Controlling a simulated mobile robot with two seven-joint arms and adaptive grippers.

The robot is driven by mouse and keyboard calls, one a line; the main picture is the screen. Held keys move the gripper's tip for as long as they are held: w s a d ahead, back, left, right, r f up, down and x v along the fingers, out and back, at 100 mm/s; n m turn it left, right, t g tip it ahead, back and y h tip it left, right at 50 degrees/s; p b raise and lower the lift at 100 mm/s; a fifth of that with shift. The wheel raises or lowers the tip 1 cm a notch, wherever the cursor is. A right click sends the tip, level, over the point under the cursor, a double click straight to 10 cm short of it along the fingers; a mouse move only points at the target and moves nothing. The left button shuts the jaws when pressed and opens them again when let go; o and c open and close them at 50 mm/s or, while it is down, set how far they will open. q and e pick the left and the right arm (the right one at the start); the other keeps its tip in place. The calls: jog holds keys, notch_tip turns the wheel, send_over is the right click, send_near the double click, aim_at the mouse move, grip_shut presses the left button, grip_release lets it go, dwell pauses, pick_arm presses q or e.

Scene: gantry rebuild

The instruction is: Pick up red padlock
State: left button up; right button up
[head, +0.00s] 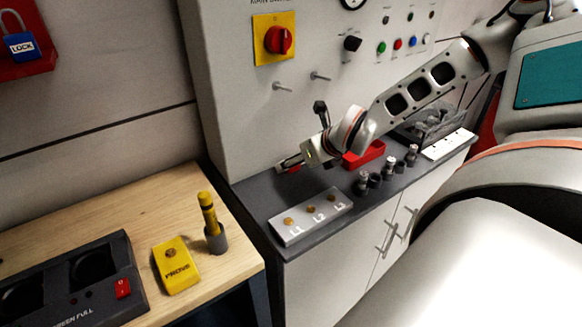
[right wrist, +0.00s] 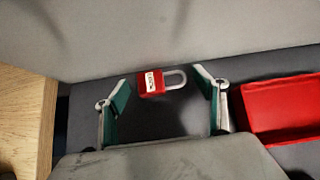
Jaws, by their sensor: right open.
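The red padlock (right wrist: 152,83) lies on the dark grey counter in the right wrist view, its silver shackle toward the right and a white label on its body. It sits ahead of and between the two fingers of my right gripper (right wrist: 163,98), which is open and empty. My left gripper is not in view.
A red tray (right wrist: 285,108) lies right of the gripper. A terminal block marked L1, L2, L3 (head: 310,217) stands nearer the counter's front. The panel wall (head: 245,110) rises close behind the padlock. A wooden bench (head: 130,220) is at left, with a blue padlock (head: 20,46) above.

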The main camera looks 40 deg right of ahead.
jog(key=shift+w, duration=0.1)
jog(key=c, duration=1.3)
jog(key=shift+o, duration=0.2)
